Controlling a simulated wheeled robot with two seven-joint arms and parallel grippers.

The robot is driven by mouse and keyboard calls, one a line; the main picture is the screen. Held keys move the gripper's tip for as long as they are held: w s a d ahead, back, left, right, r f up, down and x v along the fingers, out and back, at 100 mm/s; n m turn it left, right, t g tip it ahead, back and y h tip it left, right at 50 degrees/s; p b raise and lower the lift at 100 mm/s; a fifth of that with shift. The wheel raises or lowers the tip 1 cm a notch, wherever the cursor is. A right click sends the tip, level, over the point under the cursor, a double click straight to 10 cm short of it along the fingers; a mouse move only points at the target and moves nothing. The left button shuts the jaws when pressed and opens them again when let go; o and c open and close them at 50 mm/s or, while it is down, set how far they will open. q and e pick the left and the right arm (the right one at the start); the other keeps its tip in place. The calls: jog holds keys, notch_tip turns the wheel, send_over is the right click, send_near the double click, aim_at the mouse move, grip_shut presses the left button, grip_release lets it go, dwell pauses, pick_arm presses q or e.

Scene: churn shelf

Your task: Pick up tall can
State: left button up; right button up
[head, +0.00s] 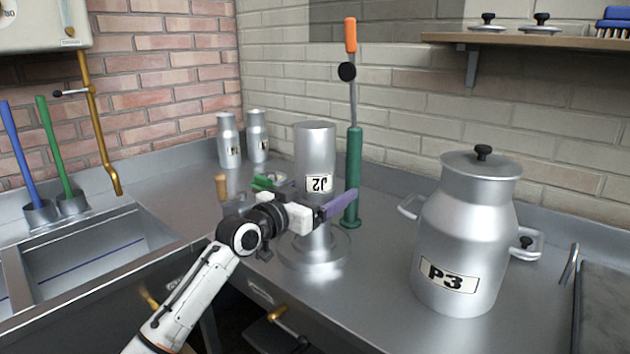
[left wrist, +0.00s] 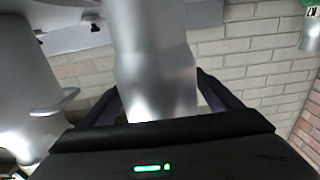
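The tall can is silver with a label reading J2 upside down (head: 315,148). In the left wrist view the can (left wrist: 152,60) lies between the two fingers (left wrist: 158,88). The fingertips are close to its sides; I cannot tell whether they press on it. My right gripper is not in view.
A large lidded churn marked P3 (head: 465,235) stands at the right. A green pump with an orange grip (head: 354,170) is close behind the can. Two small cans (head: 228,140) (head: 258,137) stand in the back corner. A sink (head: 90,265) is at the left.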

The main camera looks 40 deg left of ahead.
pick_arm(q)
jog(key=c, duration=1.1)
jog(key=shift+r, duration=0.15)
jog(key=shift+c, duration=0.9)
